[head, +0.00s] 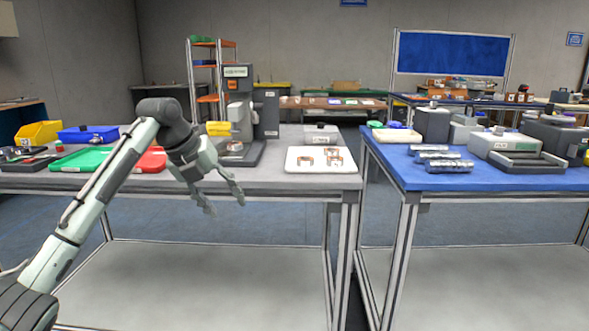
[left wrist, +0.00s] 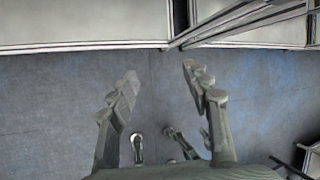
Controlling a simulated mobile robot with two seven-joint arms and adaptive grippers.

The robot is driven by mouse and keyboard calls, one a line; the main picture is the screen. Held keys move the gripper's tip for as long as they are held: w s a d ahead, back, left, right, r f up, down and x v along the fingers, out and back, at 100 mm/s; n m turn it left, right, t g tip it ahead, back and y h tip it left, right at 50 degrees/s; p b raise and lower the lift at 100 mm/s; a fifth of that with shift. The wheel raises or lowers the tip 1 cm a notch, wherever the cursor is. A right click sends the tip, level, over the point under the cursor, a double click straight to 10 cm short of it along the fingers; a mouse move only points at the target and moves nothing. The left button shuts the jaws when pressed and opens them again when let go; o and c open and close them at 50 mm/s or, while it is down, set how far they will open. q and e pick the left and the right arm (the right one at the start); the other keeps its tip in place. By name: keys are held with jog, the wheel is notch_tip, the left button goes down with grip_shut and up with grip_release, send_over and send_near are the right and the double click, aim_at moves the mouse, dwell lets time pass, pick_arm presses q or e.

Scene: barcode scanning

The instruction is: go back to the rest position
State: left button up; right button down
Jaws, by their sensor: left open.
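My left gripper (head: 224,201) is open and empty. In the head view it hangs in the air in front of the grey table's front edge, with its fingers pointing down. No object is between the fingers. My right gripper is not in view.
The grey table (head: 272,178) holds a red tray (head: 153,160), a green tray (head: 80,159), a dark machine (head: 240,115) and a white tray (head: 298,167). At right, a blue table (head: 400,175) bears metal cylinders (head: 449,166) and boxes. A gap separates the tables.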

pick_arm(q)
jog(key=s+a+f+n+g+h, duration=0.1)
jog(key=s+a+f, duration=0.15)
jog(key=f, duration=0.55)
jog(key=s+a+f+n+g+h, duration=0.15)
jog(key=s+f, duration=0.25)
jog(key=f, duration=0.5)
jog(key=s+a+f+n+g, duration=0.15)
jog(key=s+f, duration=0.25)
jog(key=f, duration=0.4)
jog(key=w+a+n+t+y, duration=0.5)
jog(key=w+a+n, duration=0.5)
jog(key=n, duration=0.5)
jog(key=w+a+r+n+t+y, duration=0.55)
jog(key=w+a+r+n, duration=0.35)
jog(key=n, duration=0.5)
jog(key=s+d+f+m+g+h, duration=0.1)
jog(key=s+d+f+g, duration=0.15)
jog(key=s+f, duration=1)
jog(key=s+d+f+g+h, duration=0.15)
jog(key=s+d+f, duration=0.25)
jog(key=s+f, duration=0.9)
jog(key=s+d+f+g, duration=0.2)
jog(key=s+f, duration=0.6)
jog(key=s, duration=0.5)
jog(key=s+d+f+g, duration=0.3)
jog(key=s+f, duration=0.6)
jog(key=s, duration=0.4)
jog(key=shift+d+h, duration=0.3)
jog(key=shift+h, duration=0.05)
